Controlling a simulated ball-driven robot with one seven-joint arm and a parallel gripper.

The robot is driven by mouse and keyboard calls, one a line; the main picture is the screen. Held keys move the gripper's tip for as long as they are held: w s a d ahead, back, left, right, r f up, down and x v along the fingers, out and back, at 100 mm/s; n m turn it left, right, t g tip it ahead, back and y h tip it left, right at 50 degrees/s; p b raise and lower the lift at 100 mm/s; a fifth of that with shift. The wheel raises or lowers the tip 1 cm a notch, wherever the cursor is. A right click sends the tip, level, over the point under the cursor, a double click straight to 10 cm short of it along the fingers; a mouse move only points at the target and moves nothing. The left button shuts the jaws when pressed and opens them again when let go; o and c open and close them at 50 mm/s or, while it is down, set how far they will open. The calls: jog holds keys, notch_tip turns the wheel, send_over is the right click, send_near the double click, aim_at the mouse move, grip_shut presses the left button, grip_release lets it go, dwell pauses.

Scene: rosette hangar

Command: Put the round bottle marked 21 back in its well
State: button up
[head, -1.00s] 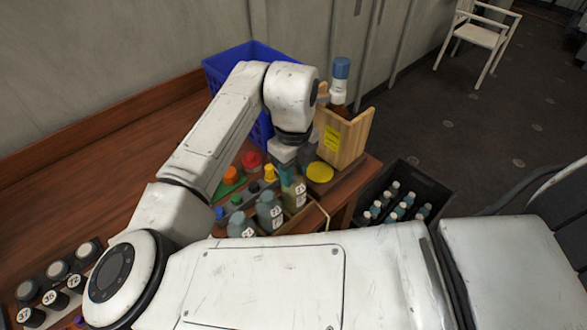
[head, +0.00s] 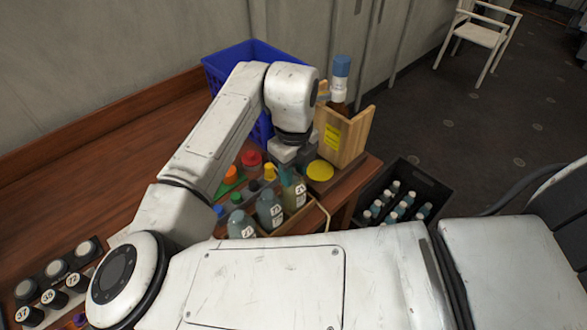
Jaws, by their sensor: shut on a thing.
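My gripper (head: 288,168) points down over the front right of the wooden table and is shut on a bottle, largely hidden by the gripper and wrist. An empty well cannot be made out from here.
A wooden box (head: 352,138) with a yellow label and a blue-capped bottle (head: 341,75) stands right of the gripper. A blue crate (head: 225,72) is behind. A black crate (head: 432,178) of bottles is off the table.

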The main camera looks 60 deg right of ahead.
jog(key=o, duration=1.5)
jog(key=shift+c, duration=0.2)
notch_tip(320, 180, up, 8)
jog(key=p, duration=0.5)
jog(key=shift+f, duration=0.25)
jog(key=shift+s, duration=0.1)
dwell(0.3)
